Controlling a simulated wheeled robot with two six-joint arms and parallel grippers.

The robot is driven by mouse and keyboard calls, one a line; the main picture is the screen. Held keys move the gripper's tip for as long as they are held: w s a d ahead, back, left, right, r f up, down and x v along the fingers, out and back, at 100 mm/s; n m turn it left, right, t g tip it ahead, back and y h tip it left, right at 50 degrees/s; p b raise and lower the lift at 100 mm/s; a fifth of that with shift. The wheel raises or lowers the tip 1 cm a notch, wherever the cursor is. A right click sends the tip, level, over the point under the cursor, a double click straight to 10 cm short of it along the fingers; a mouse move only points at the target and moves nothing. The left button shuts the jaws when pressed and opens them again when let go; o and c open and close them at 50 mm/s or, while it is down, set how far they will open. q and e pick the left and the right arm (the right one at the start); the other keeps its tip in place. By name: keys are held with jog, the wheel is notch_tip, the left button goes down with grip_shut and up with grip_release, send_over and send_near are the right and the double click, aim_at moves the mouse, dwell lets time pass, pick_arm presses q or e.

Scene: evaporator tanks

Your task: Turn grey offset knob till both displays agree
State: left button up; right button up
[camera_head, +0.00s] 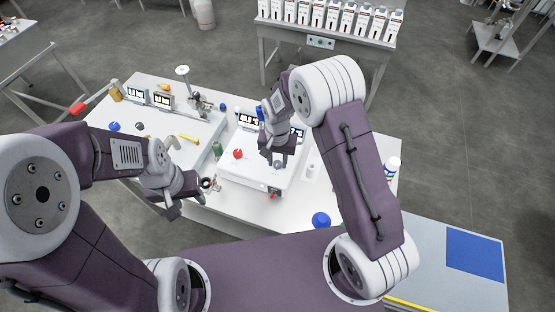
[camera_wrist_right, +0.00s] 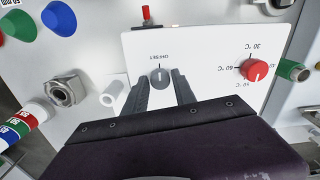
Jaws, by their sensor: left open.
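The grey offset knob (camera_wrist_right: 160,77) is on a white panel (camera_wrist_right: 205,50) under the label OFFSET, with its white mark pointing up in the right wrist view. My right gripper (camera_wrist_right: 162,85) has one finger on each side of the knob; whether they touch it is unclear. In the head view the right gripper (camera_head: 279,160) is over the white unit (camera_head: 255,180) and hides the knob. One display (camera_head: 249,120) is lit at the unit's back; a second display (camera_head: 298,133) is partly behind my arm. Their digits are too small to read. My left gripper (camera_head: 190,202) is open and empty, left of the unit.
A red temperature knob (camera_wrist_right: 254,70) is beside the grey knob; it also shows in the head view (camera_head: 238,154). A red switch (camera_wrist_right: 146,13) stands at the panel's edge. A blue cap (camera_head: 321,220) is on the table's front. Another unit with displays (camera_head: 163,100) stands left.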

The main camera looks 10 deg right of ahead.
grip_shut()
jog(key=n, duration=0.3)
jog(key=shift+n, duration=0.4)
jog(key=n, duration=0.4)
jog(key=shift+n, duration=0.3)
jog(key=n, duration=0.3)
jog(key=shift+r+n, duration=0.1)
jog(key=shift+n, duration=0.2)
jog(key=shift+w+n, duration=0.1)
jog(key=shift+n, duration=2)
